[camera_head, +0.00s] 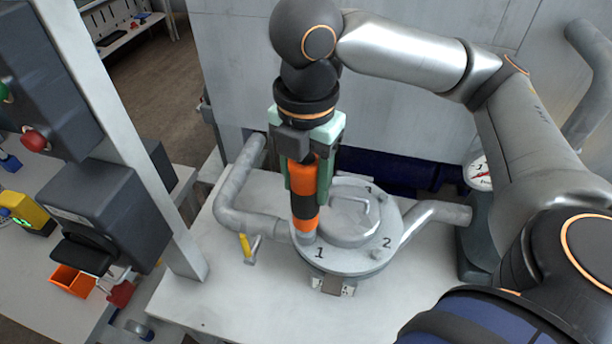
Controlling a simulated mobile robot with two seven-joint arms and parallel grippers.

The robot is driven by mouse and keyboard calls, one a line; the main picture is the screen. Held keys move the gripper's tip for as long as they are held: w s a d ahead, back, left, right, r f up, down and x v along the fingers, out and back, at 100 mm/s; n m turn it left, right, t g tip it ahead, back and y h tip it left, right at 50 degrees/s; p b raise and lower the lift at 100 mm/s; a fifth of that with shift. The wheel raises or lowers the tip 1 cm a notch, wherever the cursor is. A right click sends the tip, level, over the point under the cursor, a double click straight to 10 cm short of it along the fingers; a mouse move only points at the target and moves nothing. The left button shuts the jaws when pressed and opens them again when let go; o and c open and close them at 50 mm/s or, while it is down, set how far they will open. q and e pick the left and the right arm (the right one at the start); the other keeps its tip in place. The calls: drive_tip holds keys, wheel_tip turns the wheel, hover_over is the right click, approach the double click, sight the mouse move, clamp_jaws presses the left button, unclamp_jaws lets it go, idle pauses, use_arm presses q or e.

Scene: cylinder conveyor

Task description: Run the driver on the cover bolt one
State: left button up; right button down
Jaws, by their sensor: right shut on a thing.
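The round grey cover (345,258) sits on the pale table, with a raised handle in its middle and numbers on its rim. My right gripper (305,192) is shut on the orange and black driver (304,200), which stands upright. The driver's lower end is at the rim beside the figure 1. Bolt one itself is hidden under the driver, so I cannot tell whether they touch. My left gripper is not in view.
Grey pipes run from the cover to the left (236,190) and right (432,216). A gauge (480,174) stands at the right. A yellow-handled valve (246,246) is left of the cover. A grey post (125,140) and dark boxes (100,215) stand at the left. The front of the table is clear.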

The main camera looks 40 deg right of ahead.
sight(306, 165)
drive_tip(key=shift+f, duration=0.4)
drive_tip(key=shift+s+a+f, duration=0.1)
drive_tip(key=shift+s+f, duration=0.05)
idle(0.8)
drive_tip(key=shift+r, duration=0.2)
idle(0.5)
drive_tip(key=shift+r, duration=1.85)
drive_tip(key=shift+w+r, duration=0.15)
drive_tip(key=shift+w, duration=0.05)
